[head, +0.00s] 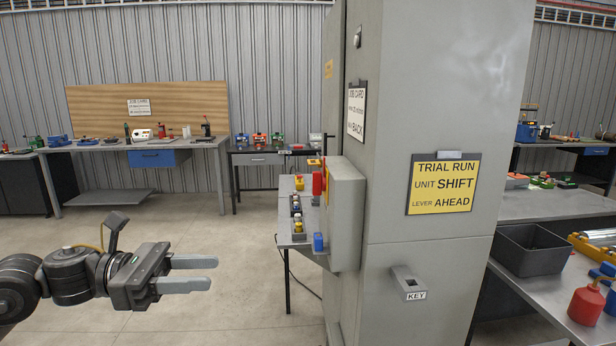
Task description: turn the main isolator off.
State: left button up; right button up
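A grey box (347,215) is fixed to the left side of a large grey column. A red handle (318,183) with some yellow by it sticks out from the box's left face, which I see almost edge-on. It looks like the main isolator, but no label on it is readable and I cannot tell its position. My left gripper (212,274) points right at the lower left, in front of the floor. Its two fingers are apart with nothing between them. It is well clear of the box and handle. My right gripper is not in view.
The column (440,100) bears a yellow "TRIAL RUN" sign (443,184) and a small key holder (408,283). A bench (284,222) with small items stands behind the box. At right, a bench holds a black bin (530,236) and red can (586,304). Floor at left is clear.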

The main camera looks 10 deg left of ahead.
aim_at(318, 182)
jog(key=i, duration=1.6)
